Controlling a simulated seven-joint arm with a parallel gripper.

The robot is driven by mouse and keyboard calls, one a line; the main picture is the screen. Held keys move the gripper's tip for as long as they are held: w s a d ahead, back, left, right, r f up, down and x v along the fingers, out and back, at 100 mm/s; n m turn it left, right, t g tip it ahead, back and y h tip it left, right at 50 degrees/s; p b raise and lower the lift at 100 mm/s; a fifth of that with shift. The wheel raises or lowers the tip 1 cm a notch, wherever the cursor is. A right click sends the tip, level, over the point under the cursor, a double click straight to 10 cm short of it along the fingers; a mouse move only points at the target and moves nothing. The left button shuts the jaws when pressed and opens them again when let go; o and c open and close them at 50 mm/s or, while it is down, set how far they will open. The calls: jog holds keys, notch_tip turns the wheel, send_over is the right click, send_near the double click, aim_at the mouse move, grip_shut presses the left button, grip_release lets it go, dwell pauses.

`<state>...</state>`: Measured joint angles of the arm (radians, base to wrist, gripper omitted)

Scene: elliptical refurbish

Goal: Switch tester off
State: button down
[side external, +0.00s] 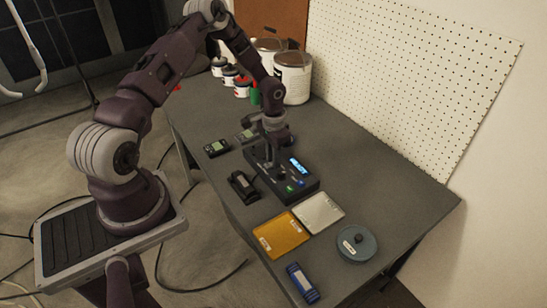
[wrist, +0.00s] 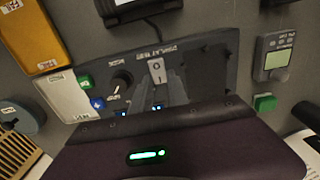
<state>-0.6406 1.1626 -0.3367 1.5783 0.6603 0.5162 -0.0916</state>
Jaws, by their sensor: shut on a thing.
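The tester (side external: 306,193) is a dark box with a lit blue display reading READY (side external: 298,166) in the side view. In the wrist view its panel (wrist: 207,62) shows a white rocker switch (wrist: 157,70), a black knob (wrist: 121,79), a green button (wrist: 86,81) and a blue button (wrist: 97,104). My gripper (side external: 270,163) is down at the tester's top. In the wrist view my fingers (wrist: 166,88) are close together by the rocker's lower edge. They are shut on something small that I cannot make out. My gripper body hides the display there, except for blue glints.
A black device (side external: 242,185) lies beside the tester. A yellow tray (side external: 280,235), a silver tray (side external: 320,212), a teal round dish (side external: 357,243) and a blue pack (side external: 302,282) lie in front. Handheld meters (side external: 215,148) and paint cans (side external: 293,78) stand behind. The table's right side is clear.

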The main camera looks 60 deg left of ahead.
aim_at(266, 165)
jog(key=shift+s, duration=0.1)
jog(key=shift+s+r+t, duration=0.1)
jog(key=shift+s+t, duration=0.1)
jog(key=shift+t, duration=0.65)
jog(key=shift+s+t, duration=0.2)
jog(key=shift+t, duration=0.65)
jog(key=c, duration=1.6)
grip_release()
jog(key=shift+o, duration=0.2)
jog(key=v, duration=0.7)
jog(key=shift+r, duration=0.1)
